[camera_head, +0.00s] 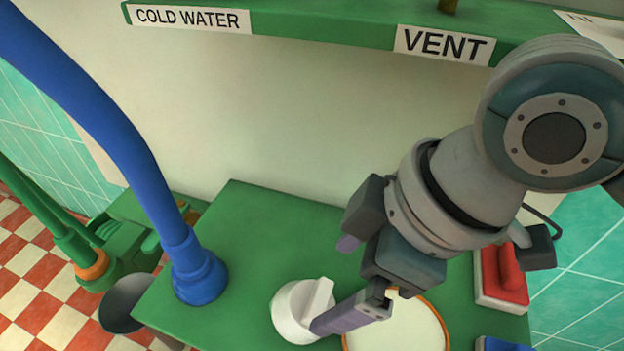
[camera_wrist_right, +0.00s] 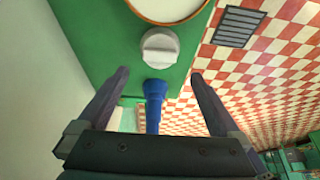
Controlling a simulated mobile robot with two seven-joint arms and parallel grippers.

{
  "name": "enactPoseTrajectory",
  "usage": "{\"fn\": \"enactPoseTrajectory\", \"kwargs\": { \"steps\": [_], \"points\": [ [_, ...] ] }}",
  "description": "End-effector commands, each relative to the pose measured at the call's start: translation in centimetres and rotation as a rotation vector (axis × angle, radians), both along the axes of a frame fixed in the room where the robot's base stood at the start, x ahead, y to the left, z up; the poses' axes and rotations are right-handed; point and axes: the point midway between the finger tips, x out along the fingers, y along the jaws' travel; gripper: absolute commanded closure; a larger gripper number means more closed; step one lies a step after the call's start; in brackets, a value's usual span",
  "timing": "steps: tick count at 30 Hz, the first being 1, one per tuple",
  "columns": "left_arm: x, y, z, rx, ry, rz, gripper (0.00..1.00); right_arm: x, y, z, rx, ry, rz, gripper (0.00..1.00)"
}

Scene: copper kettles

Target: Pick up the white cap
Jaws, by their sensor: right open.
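The white cap (camera_head: 292,309), round with a raised grip bar across its top, sits on the green top (camera_head: 245,230) in the lower middle of the head view. The right wrist view also shows the cap (camera_wrist_right: 159,46), beyond the fingertips and between their lines. My right gripper (camera_head: 333,282) is open and empty. In the head view one of its fingers overlaps the cap's right edge; I cannot tell whether they touch. The right wrist view shows both fingers spread (camera_wrist_right: 160,76), with clear space between them. My left gripper is not in view.
A thick blue pipe (camera_head: 200,272) rises from the green top left of the cap. A round white disc with a golden rim (camera_head: 412,330) lies to the right, partly behind my gripper. A red-handled block (camera_head: 503,275) stands farther right. A green shelf (camera_head: 320,22) runs above.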

Motion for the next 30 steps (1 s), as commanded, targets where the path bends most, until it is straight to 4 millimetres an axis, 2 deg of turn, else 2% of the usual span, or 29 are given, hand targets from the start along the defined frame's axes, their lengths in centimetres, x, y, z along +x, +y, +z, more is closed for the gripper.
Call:
{"fn": "enactPoseTrajectory", "kwargs": {
  "steps": [3, 11, 18, 22, 28, 30],
  "points": [
    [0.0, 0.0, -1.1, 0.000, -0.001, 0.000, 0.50, 0.2, 0.7, -2.1, 0.000, 0.003, 0.001, 0.00],
    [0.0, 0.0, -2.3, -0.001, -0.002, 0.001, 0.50, 0.5, 1.7, -4.5, -0.001, 0.001, 0.001, 0.00],
    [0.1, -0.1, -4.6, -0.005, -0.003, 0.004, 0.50, 1.1, 3.0, -8.0, 0.000, 0.001, 0.000, 0.00],
    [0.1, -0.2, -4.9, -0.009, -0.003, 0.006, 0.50, 1.2, 3.3, -8.7, -0.001, 0.000, 0.001, 0.00],
    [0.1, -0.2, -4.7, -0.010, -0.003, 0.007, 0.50, 1.2, 3.3, -8.6, 0.000, 0.000, 0.001, 0.00],
    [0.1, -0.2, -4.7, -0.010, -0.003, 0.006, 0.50, 1.2, 3.3, -8.6, 0.000, 0.000, 0.001, 0.07]
  ]
}}
